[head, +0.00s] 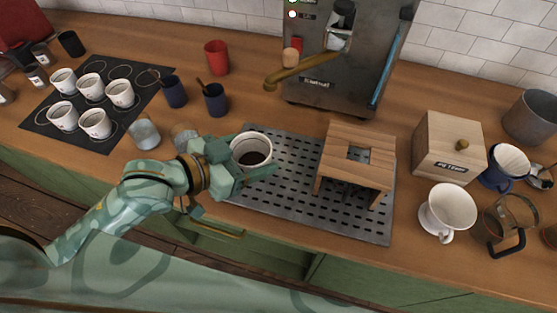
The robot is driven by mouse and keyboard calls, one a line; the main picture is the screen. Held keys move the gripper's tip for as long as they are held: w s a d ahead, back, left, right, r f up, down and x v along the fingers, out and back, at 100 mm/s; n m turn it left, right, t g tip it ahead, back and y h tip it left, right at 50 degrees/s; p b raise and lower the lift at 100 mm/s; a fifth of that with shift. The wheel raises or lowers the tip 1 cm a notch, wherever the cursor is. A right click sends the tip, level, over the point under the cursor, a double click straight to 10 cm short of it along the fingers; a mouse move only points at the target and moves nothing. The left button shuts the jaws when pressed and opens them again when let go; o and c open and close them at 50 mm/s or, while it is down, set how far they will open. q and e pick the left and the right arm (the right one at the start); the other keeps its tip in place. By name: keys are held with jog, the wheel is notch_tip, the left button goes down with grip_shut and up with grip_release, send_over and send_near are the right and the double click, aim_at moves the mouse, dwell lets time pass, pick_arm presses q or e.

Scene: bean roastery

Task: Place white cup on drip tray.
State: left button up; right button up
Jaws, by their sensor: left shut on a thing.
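A white cup (251,141) with dark liquid inside is upright at the left end of the drip tray (290,153). The tray is a grey metal plate with rows of slots. My left gripper (243,165) is shut on the cup from its near left side, and its fingers hide the lower part of the cup. I cannot tell whether the cup's base touches the tray or is held just above it. My right gripper is not in view.
A wooden stand (360,138) stands on the tray's right part. A grey machine (335,85) is behind. Several white cups stand on a black mat (72,140) at left. A wooden box (440,140), white dripper (447,210) and glass jug (512,215) are at right.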

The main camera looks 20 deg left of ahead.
pick_arm(q)
jog(key=shift+a+f+m+g+h, duration=0.25)
jog(key=shift+a+m+g+h, duration=0.2)
jog(key=shift+m+g+h, duration=0.25)
jog(key=w+a, duration=0.2)
jog(key=a, duration=0.7)
jog(key=shift+m+h, duration=0.3)
jog(key=x, duration=0.5)
jog(key=s+f+b+x, duration=0.1)
jog(key=x, duration=0.3)
jog(key=f+b+x, duration=0.1)
jog(key=x, duration=0.4)
jog(key=shift+s+d+f, duration=0.15)
jog(key=shift+d+f, duration=0.25)
jog(key=shift+d+f+b, duration=0.2)
jog(key=shift+f+b, duration=0.1)
jog(key=f, duration=0.1)
jog(key=f+b, duration=0.1)
jog(key=f, duration=0.1)
jog(key=shift+w+d+f, duration=0.2)
jog(key=shift+w+f, duration=0.05)
jog(key=shift+f, duration=0.05)
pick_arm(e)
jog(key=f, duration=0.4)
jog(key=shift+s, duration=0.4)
pick_arm(q)
jog(key=shift+b, duration=0.3)
